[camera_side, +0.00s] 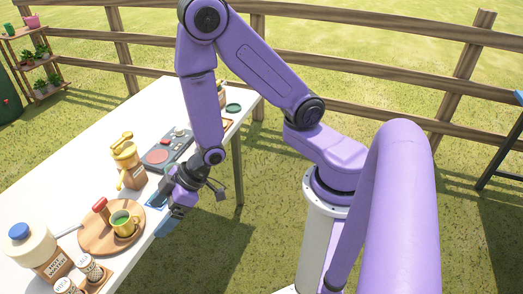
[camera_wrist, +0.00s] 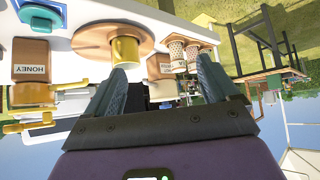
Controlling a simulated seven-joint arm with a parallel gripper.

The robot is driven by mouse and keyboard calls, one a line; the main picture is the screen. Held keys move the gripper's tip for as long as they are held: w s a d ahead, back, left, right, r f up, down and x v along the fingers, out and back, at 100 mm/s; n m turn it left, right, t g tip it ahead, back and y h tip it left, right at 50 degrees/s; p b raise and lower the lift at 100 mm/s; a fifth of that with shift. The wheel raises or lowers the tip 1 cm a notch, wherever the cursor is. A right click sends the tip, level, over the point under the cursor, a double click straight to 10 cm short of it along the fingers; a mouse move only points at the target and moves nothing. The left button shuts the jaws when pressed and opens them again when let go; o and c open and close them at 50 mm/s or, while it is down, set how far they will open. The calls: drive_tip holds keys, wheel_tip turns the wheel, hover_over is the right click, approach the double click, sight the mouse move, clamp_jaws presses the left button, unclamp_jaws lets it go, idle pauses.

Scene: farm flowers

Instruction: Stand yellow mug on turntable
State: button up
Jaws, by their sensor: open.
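The yellow mug (camera_side: 122,224) has a green inside and looks upright on the right part of a round wooden board (camera_side: 88,240), which seems to be the turntable. In the wrist view the mug (camera_wrist: 125,50) shows in front of the board (camera_wrist: 82,32), close to the tip of the left finger. My gripper (camera_side: 168,224) is low at the table's right edge, just right of the mug and apart from it in the side view. In the wrist view my gripper (camera_wrist: 162,68) is open and empty. The mug's base is partly hidden.
Two shakers (camera_side: 92,268) and a blue-capped jar (camera_side: 35,250) are at the front left. A honey jar (camera_side: 130,165) and a grey unit with a round disc (camera_side: 160,156) stand farther back.

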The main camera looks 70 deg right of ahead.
drive_tip(key=s+d+r+n+g+h, duration=0.1)
drive_tip(key=s+d+r+g+h, duration=0.1)
drive_tip(key=s+d+r, duration=0.2)
drive_tip(key=s+d+r+n+g+h, duration=0.1)
drive_tip(key=s+d+r, duration=0.3)
drive_tip(key=s, duration=0.5)
drive_tip(key=s+d+r+n+g+h, duration=0.2)
drive_tip(key=s+d+r+g, duration=0.1)
drive_tip(key=s+r, duration=0.4)
drive_tip(key=shift+s+d+h, duration=0.2)
drive_tip(key=shift+d+h, duration=0.1)
drive_tip(key=shift+d, duration=0.35)
